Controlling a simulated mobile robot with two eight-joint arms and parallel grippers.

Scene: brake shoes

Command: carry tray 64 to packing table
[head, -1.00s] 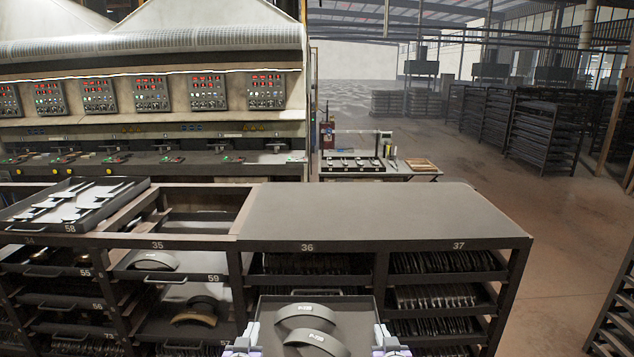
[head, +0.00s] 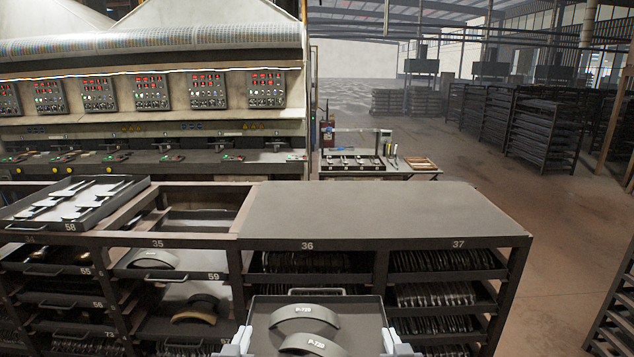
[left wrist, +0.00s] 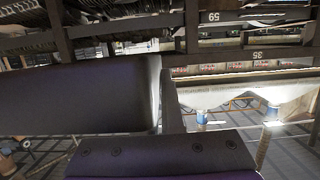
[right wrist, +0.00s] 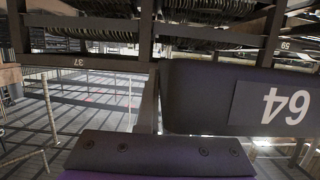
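Tray 64 (head: 375,312) is a dark, shallow tray at the bottom centre of the head view, in front of the rack. Two grey curved brake shoes (head: 304,318) marked P-720 lie in it; its near end is cut off. Its number plate shows upside down in the right wrist view (right wrist: 272,103), and its dark wall fills much of the left wrist view (left wrist: 75,95). My left gripper (head: 234,342) is at its left side and my right gripper (head: 398,343) at its right side, both apparently shut on it. A work table (head: 400,174) stands in the background; I cannot tell if it is the packing table.
A rack (head: 380,215) with a flat bare top over bays 36 and 37 stands just ahead. Tray 58 (head: 110,212) with pale parts sits on its left. A press line (head: 150,140) is behind. Open floor (head: 540,230) lies to the right, with another rack (head: 615,315) at the edge.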

